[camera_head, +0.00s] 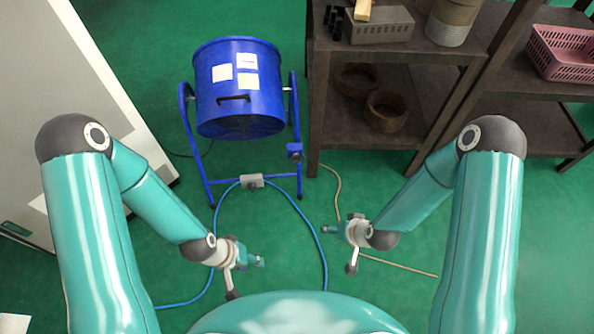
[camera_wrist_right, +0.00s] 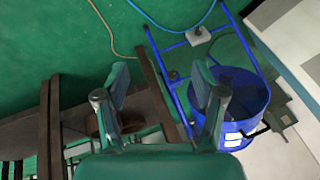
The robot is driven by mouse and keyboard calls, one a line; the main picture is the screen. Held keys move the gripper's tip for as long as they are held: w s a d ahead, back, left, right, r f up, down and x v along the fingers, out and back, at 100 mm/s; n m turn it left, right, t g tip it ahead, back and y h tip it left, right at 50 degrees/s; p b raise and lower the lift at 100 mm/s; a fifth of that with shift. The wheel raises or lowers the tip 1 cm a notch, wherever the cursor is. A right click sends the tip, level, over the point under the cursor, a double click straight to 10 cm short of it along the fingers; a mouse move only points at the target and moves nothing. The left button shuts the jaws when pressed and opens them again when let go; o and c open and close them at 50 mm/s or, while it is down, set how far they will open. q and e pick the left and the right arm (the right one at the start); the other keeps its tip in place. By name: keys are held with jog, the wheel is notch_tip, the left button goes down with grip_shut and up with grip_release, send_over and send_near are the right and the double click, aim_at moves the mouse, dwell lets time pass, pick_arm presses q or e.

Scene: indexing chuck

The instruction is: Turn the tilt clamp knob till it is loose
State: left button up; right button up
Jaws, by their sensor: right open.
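A blue drum-shaped fan housing (camera_head: 238,95) hangs in a blue tubular stand (camera_head: 187,140) on the green floor. Small pale fittings (camera_head: 287,89) show at its side pivots; I cannot tell which part is the tilt clamp knob. The drum also shows in the right wrist view (camera_wrist_right: 245,95). My left gripper (camera_head: 260,261) is in front of the stand, apart from it; its finger opening is too small to tell. My right gripper (camera_head: 327,229) is right of the stand's foot and apart from it. In the wrist view it is open and empty (camera_wrist_right: 162,78).
A dark shelf (camera_head: 335,120) stands close right of the stand, with a grey box (camera_head: 379,25) and brown rings (camera_head: 386,111). A white cabinet (camera_head: 75,90) is at left. Blue hose (camera_head: 313,235) and tan cord (camera_head: 400,267) lie on the floor. Floor in front is mostly open.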

jog(key=w+a+f+n+t+b, duration=0.25)
jog(key=w+f+t+b, duration=0.35)
jog(key=w+f+b, duration=0.8)
jog(key=t+b, duration=0.7)
jog(key=b, duration=0.8)
send_near(297, 161)
jog(key=shift+n+y, duration=0.4)
jog(key=shift+n, duration=0.05)
jog(key=b+x, duration=0.4)
jog(key=x, duration=0.1)
jog(key=b+x, duration=0.2)
jog(key=x, duration=0.1)
jog(key=shift+d+f, duration=0.15)
jog(key=shift+f, duration=0.2)
jog(key=shift+w+r+b, duration=0.1)
jog(key=shift+w+b, duration=0.2)
jog(key=shift+w, duration=0.35)
jog(key=c, duration=1)
jog(key=shift+a, duration=0.3)
jog(key=shift+c, duration=0.6)
jog(key=shift+d, duration=0.1)
